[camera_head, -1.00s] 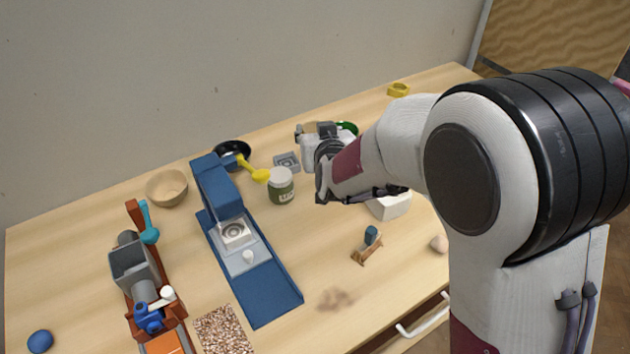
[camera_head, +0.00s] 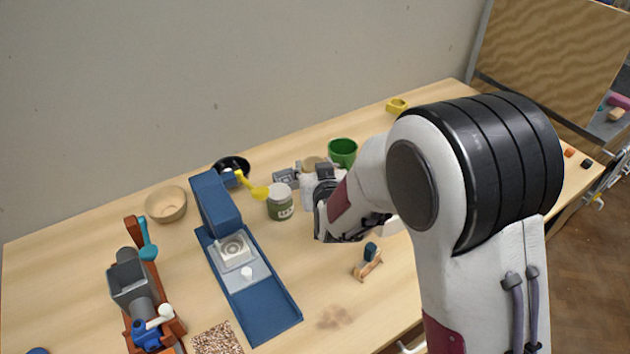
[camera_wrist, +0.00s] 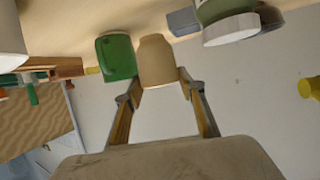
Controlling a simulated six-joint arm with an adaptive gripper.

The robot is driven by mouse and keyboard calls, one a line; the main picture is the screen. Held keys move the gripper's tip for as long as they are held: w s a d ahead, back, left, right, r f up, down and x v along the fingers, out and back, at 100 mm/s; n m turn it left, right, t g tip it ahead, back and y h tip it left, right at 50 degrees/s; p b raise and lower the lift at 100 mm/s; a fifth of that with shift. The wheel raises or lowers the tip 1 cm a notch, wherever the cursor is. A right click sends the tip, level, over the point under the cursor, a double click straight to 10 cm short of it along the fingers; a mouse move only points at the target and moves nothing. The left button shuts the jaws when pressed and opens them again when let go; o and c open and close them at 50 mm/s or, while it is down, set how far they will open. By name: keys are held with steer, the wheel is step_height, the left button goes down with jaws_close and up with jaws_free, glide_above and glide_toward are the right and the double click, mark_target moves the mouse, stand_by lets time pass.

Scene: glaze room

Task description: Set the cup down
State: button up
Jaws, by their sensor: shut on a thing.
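My gripper (camera_wrist: 158,100) is shut on a beige cup (camera_wrist: 163,62), with one finger on each side of it in the wrist view. In the head view only a small part of the beige cup (camera_head: 313,162) shows past my gripper (camera_head: 312,178); my wrist hides the rest. The wrist view is upside down, and I cannot tell whether the cup touches the table. A green cup (camera_head: 342,152) stands on the table just right of the beige cup in the head view. It also shows close beside the beige cup in the wrist view (camera_wrist: 116,57).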

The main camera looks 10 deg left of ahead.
steer(key=shift+f, duration=0.3)
steer(key=shift+f, duration=1.85)
steer(key=shift+f, duration=0.1)
steer(key=o, duration=1.2)
steer(key=shift+c, duration=0.2)
steer(key=v, duration=1.2)
steer(key=shift+d, duration=0.1)
